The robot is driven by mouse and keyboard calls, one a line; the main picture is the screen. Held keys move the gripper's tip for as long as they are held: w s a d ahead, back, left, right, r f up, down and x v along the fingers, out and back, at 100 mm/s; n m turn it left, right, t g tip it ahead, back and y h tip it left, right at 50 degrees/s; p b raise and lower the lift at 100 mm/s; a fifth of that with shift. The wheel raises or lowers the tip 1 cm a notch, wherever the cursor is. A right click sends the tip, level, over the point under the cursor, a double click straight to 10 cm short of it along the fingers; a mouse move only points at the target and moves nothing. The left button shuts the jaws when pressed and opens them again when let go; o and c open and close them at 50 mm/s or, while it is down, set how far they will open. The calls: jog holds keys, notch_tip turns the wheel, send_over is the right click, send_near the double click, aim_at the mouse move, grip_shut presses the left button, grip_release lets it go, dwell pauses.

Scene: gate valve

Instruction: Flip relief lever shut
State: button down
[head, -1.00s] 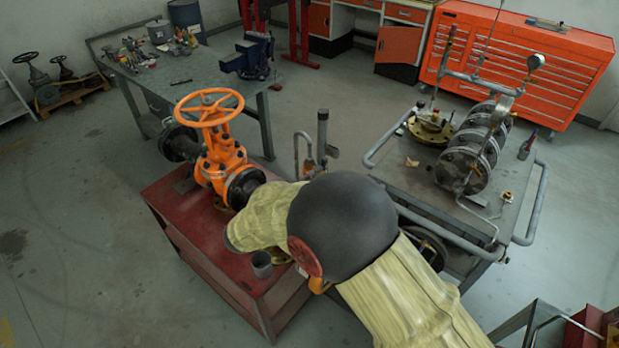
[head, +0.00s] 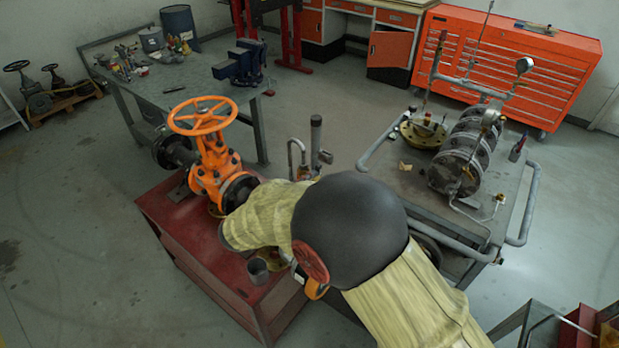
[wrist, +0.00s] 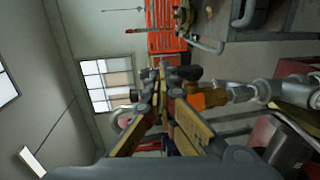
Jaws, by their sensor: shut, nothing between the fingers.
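In the wrist view my gripper (wrist: 163,80) has its fingers together and holds nothing. Just right of the fingertips is a small orange-brown fitting (wrist: 206,98), joined to a grey pipe assembly (wrist: 250,92); I cannot tell whether the fingers touch it. In the head view a grey upright pipe (head: 316,135) and a thin bent pipe (head: 292,152) rise behind my arm, with a grey piece (head: 325,157) sticking out to the right. I cannot make out which part is the relief lever or its position. My arm hides the gripper in the head view.
An orange gate valve with a handwheel (head: 203,116) stands on a red bench (head: 190,235), left of my arm. A grey cup (head: 257,270) is near the bench's front. A grey cart (head: 400,180) with flanged discs stands to the right. Open floor lies left.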

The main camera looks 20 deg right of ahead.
aim_at(317, 166)
jog(key=shift+w+d+r, duration=0.1)
jog(key=shift+r, duration=0.05)
jog(key=d+g+y+p, duration=0.1)
jog(key=p, duration=0.1)
jog(key=w+r+g+y+p, duration=0.1)
jog(key=y, duration=0.1)
jog(key=shift+d+r+g+p, duration=0.15)
jog(key=shift+d+g+p, duration=0.15)
jog(key=shift+d+p, duration=0.05)
jog(key=y+p, duration=0.1)
jog(key=w+d+g+y+p, duration=0.1)
jog(key=p, duration=0.1)
jog(key=shift+p, duration=0.3)
jog(key=d+g+y+p, duration=0.1)
jog(key=y+p, duration=0.1)
jog(key=p, duration=0.3)
jog(key=w+d+f+g+y+p, duration=0.1)
jog(key=g+y+p, duration=0.1)
jog(key=p, duration=0.3)
jog(key=w+d+f+g+y+p, duration=0.1)
jog(key=y+p, duration=0.1)
jog(key=p, duration=0.3)
jog(key=shift+g, duration=0.3)
jog(key=shift+a, duration=0.1)
jog(key=shift+r, duration=0.1)
jog(key=shift+r+p, duration=0.3)
jog(key=shift+r, duration=0.4)
